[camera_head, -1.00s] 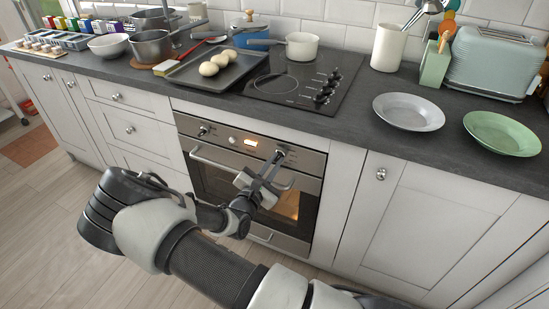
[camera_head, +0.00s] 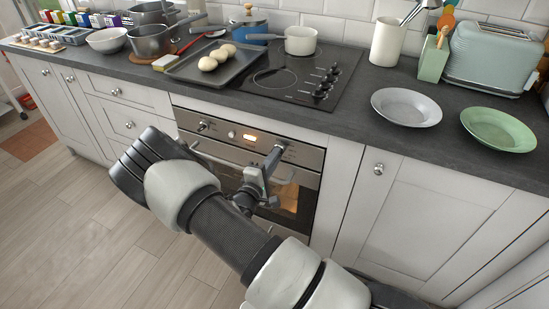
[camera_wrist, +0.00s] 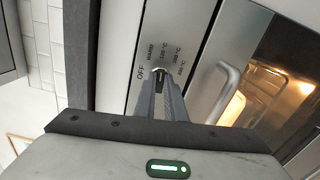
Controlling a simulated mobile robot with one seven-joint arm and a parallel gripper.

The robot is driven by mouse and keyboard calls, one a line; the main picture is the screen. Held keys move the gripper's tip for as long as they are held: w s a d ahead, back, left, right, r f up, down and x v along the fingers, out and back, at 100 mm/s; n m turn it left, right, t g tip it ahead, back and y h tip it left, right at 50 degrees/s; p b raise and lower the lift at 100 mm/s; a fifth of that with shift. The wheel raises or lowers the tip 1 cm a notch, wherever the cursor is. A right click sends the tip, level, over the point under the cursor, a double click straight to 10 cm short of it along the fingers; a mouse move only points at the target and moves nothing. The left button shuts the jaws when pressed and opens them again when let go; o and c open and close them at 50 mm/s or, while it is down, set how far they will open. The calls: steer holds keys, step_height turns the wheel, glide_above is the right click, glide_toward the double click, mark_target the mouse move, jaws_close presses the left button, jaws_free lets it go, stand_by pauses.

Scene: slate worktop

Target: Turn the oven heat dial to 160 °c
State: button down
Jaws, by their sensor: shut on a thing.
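The oven (camera_head: 306,158) is built in under the worktop, with a steel control panel along its top. My gripper (camera_head: 277,149) reaches the right-hand dial of this panel and is shut on it. In the wrist view the two fingers (camera_wrist: 158,74) meet at the panel beside printed temperature marks with °C. The marks are small and turned, so I cannot read the dial's setting for sure. The fingers hide nearly all of the dial.
The oven door handle (camera_wrist: 226,92) runs just below the panel, close to my fingers. The hob (camera_head: 300,78) and a baking tray (camera_head: 222,67) with several pale rolls are on the worktop above. Two plates stand to the right.

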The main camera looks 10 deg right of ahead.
steer(key=m+b, duration=0.1)
steer(key=m, duration=0.3)
steer(key=shift+f, duration=0.15)
steer(key=shift+m+b, duration=0.7)
steer(key=shift+m, duration=0.9)
steer(key=shift+a, duration=0.1)
steer(key=c, duration=1.8)
jaws_free()
steer(key=p+v, duration=0.2)
steer(key=v, duration=1.5)
steer(key=shift+s+a, duration=0.1)
steer(key=shift+s, duration=0.05)
